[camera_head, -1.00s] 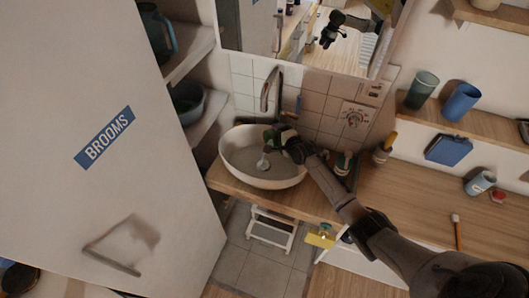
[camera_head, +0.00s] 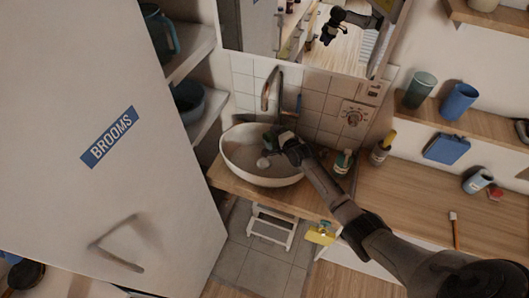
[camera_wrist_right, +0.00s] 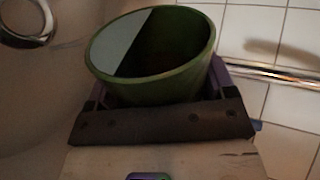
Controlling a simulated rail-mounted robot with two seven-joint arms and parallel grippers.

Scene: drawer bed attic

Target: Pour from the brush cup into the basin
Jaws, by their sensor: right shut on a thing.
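The brush cup (camera_wrist_right: 160,85) is a green cup, held by my right gripper (camera_head: 281,141). In the head view the cup (camera_head: 268,139) is small and partly hidden by the gripper, over the back right part of the basin. In the right wrist view it stands tilted between the fingers, its mouth partly visible with a pale patch and a dark part inside. I cannot tell whether it holds anything. The basin (camera_head: 240,165) is a white oval bowl on a wooden counter, with a round drain (camera_head: 262,163). My left gripper is not in view.
A tap (camera_head: 267,95) rises behind the basin. Bottles (camera_head: 343,162) and (camera_head: 381,151) stand right of it on the counter. A white cupboard door (camera_head: 90,90) fills the left. A mirror (camera_head: 310,40) hangs above. A step stool (camera_head: 271,228) stands below.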

